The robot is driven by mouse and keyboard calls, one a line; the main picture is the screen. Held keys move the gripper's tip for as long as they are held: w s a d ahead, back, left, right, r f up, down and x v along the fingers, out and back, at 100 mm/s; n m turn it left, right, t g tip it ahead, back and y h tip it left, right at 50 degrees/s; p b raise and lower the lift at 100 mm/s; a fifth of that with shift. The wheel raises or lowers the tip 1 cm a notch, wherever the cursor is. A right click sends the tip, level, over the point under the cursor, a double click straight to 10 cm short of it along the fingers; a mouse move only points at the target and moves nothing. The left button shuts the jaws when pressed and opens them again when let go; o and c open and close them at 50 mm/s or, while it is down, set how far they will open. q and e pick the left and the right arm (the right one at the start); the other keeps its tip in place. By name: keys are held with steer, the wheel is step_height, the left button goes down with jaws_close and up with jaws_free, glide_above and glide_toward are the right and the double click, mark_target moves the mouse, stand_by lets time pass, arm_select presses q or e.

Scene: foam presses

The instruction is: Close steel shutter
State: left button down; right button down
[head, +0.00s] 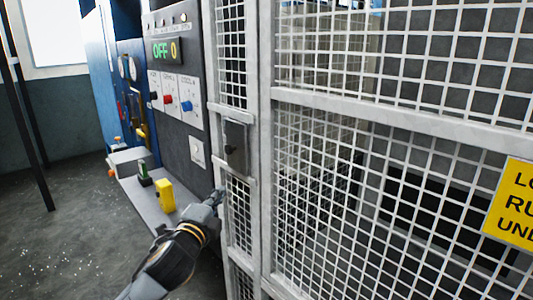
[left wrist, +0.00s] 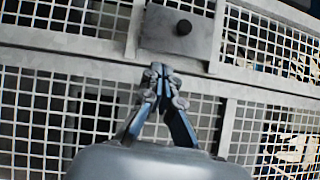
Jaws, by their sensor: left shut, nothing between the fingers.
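The steel shutter (head: 345,108) is a light grey frame with white wire mesh and fills the right of the head view. A grey plate with a dark round knob (head: 231,149) sits on its left upright part. In the left wrist view the knob (left wrist: 183,27) is at the top, beyond my fingertips. My left gripper (head: 218,196) is shut and empty, below the plate and close to the mesh frame. In the left wrist view my left gripper (left wrist: 158,70) points at the frame bar; I cannot tell if it touches. My right gripper is not in view.
A control panel (head: 178,90) with an OFF display and coloured knobs stands left of the shutter. A ledge below holds a yellow block (head: 165,196) and a green item (head: 144,173). A yellow sign (head: 512,203) hangs at right. Floor at left is free.

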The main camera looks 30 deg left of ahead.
arm_select(q)
step_height(320, 180, up, 2)
steer(key=d, duration=0.1)
steer(key=p, duration=0.4)
glide_toward(235, 149)
steer(key=w+d, duration=0.2)
steer(key=w+a+p, duration=0.1)
steer(key=w+a, duration=0.1)
steer(key=a, duration=0.1)
steer(key=shift+w+m+t+h+p, duration=0.15)
steer(key=shift+m+t+h+p, duration=0.15)
steer(key=shift+p, duration=0.1)
